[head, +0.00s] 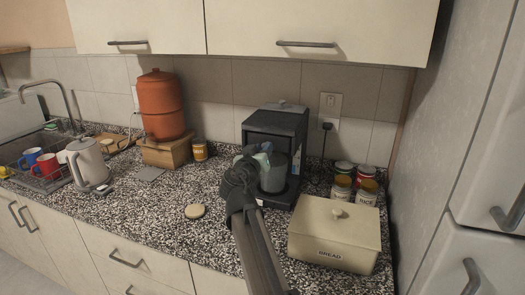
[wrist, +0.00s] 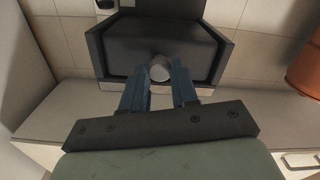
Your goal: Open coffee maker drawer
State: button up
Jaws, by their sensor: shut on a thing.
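The dark coffee maker (head: 285,122) stands on the counter against the tiled wall. It also fills the top middle of the wrist view (wrist: 118,50). My gripper (head: 263,158) is at its front, over the upper part of the grey container (head: 274,178) in its bay. In the wrist view my gripper (wrist: 160,72) has its two blue fingers on either side of a round light-grey knob (wrist: 160,67) on the coffee maker, and is shut on it. The arm hides part of the machine's front in the head view. I see no open drawer gap.
A cream bread box (head: 334,236) stands in front right of the coffee maker, close to my arm. Several cans (head: 343,188) stand behind it. An orange dispenser (head: 161,105) on a wooden stand is to the left.

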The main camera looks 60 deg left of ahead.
grip_shut()
jog(key=shift+s, duration=0.1)
jog(key=v, duration=1)
jog(key=o, duration=0.8)
grip_release()
jog(key=shift+d, duration=0.1)
jog(key=v, duration=1.3)
jog(key=shift+s+d, duration=0.25)
